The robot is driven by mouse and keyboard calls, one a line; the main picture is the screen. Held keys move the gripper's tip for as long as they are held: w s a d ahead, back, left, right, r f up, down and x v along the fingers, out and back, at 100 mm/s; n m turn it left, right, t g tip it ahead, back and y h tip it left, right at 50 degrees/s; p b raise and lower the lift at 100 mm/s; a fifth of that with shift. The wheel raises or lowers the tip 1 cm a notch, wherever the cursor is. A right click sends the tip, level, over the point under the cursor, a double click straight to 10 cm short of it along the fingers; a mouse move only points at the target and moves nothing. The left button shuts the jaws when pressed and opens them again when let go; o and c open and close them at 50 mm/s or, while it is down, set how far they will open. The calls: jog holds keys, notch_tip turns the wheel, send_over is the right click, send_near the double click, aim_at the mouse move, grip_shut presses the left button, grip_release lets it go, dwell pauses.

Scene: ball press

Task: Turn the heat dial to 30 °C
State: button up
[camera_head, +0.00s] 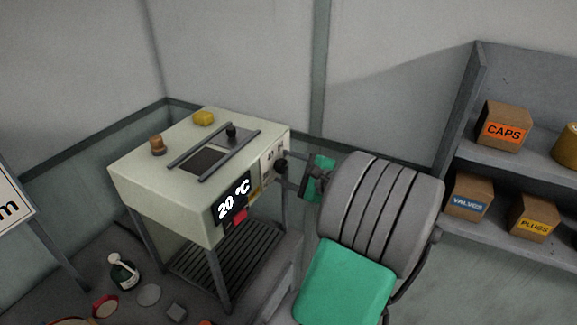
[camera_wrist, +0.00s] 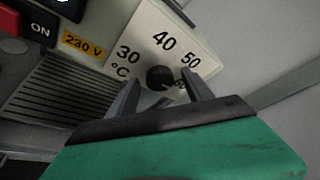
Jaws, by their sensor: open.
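The heat dial is a small black knob (camera_wrist: 159,77) on a white scale plate (camera_wrist: 148,32) marked 30, 40, 50 and °C, with a further mark partly hidden by a finger. In the head view the dial (camera_head: 281,165) sits on the right side of the pale press (camera_head: 180,190). The press display (camera_head: 233,202) reads 20 °C. My gripper (camera_wrist: 160,92) is open, its two fingers on either side of the dial in the wrist view. I cannot tell whether they touch it. In the head view my gripper (camera_head: 290,174) is close beside the dial.
A red switch (camera_wrist: 12,20) marked ON and a 230 V label (camera_wrist: 83,45) are left of the dial. A shelf (camera_head: 505,228) with boxes stands at right.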

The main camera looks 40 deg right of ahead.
jog(key=shift+c, duration=0.2)
grip_shut()
dwell(0.4)
